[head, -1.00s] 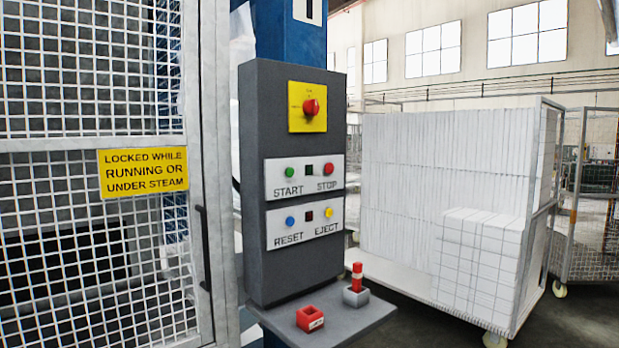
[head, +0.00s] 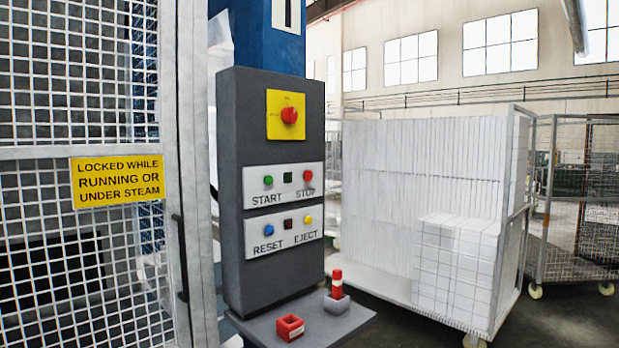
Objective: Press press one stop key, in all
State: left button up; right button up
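The press's control panel (head: 275,226) is a dark grey upright box in the head view, left of centre. Its red STOP key (head: 308,174) is on the upper white plate, at the right. The green START key (head: 268,181) is at the left of that plate, with a small dark square between them. Below are the blue RESET key (head: 269,230) and yellow EJECT key (head: 308,219). A red knob (head: 289,115) sits on a yellow plate (head: 288,97) above. Neither of my grippers is in view.
A shelf (head: 330,318) under the panel holds a red box (head: 290,328) and a grey holder (head: 336,304) with a red-and-white piece (head: 336,284). A mesh gate (head: 75,235) with a yellow sign (head: 117,180) is at the left. A cart of white blocks (head: 430,190) stands right.

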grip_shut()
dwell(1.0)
